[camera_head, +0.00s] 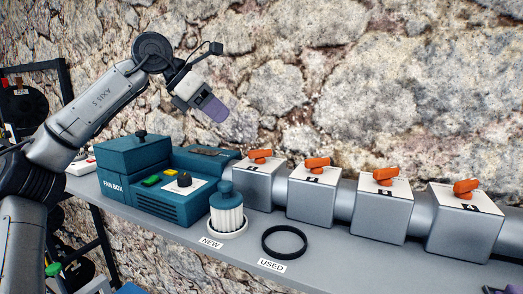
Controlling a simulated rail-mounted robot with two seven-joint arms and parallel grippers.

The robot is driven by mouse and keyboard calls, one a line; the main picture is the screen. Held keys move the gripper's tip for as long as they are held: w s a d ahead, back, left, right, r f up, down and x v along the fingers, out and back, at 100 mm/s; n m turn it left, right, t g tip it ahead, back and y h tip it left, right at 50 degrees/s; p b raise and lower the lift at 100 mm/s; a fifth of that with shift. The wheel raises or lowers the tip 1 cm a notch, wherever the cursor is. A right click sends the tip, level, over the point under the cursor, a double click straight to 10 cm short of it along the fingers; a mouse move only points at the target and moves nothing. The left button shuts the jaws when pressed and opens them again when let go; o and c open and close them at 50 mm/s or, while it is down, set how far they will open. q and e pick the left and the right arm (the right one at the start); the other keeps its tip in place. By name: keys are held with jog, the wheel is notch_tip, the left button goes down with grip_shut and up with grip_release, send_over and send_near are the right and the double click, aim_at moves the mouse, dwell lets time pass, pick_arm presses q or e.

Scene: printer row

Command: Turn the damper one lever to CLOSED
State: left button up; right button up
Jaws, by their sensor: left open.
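Several grey damper boxes stand in a row on the right half of the shelf, each with an orange lever on its white top. The leftmost box (256,187) has its lever (261,156) lying roughly left to right. The other levers (317,163) look similarly turned. The lettering on the tops is too small to read, so I cannot tell which is damper one. My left gripper (213,108), with purple fingers, is open and empty. It appears above and left of the leftmost lever, apart from it. A purple-dark piece at the bottom right corner may be my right gripper (500,289).
A teal fan box (160,207) with buttons and a knob stands left of the dampers. In front are a white pleated filter (227,215) by a NEW label and a black ring (284,256) by a USED label. A stone wall (300,70) rises behind.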

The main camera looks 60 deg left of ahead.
aim_at(258, 150)
pick_arm(q)
jog(key=p+x, duration=0.3)
jog(key=x, duration=0.8)
jog(key=shift+w+f, duration=0.2)
jog(key=shift+w, duration=0.05)
jog(key=shift+p+x, duration=0.5)
jog(key=shift+x, duration=0.45)
jog(key=shift+f, duration=0.1)
jog(key=c, duration=0.7)
jog(key=shift+a+f, duration=0.1)
grip_shut()
